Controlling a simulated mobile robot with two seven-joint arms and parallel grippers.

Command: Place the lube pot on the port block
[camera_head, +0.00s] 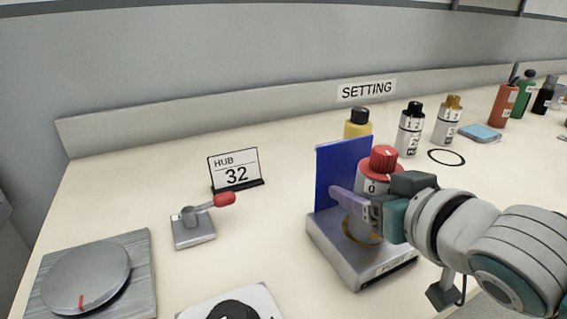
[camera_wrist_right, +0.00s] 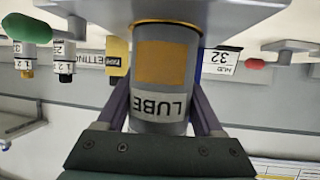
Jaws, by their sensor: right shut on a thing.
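The lube pot (camera_head: 371,186) is a grey-white pot with a red cap. My right gripper (camera_head: 365,208) is shut around its body; one finger shows on its near side. In the right wrist view the pot (camera_wrist_right: 160,80) appears upside down, with the word LUBE and an orange patch, between the two fingers of the right gripper (camera_wrist_right: 165,105). The port block (camera_head: 340,256) is a grey block with a blue upright plate (camera_head: 334,178) behind the pot. The pot stands upright over the block's top, its base at a gold ring; whether it fully rests there I cannot tell. My left gripper is not in view.
A HUB 32 sign (camera_head: 234,170) and a small red-handled lever (camera_head: 197,222) stand left of the block. A round dial plate (camera_head: 85,278) lies at front left. A yellow bottle (camera_head: 358,123) and two numbered bottles (camera_head: 411,130) stand behind, near the SETTING label.

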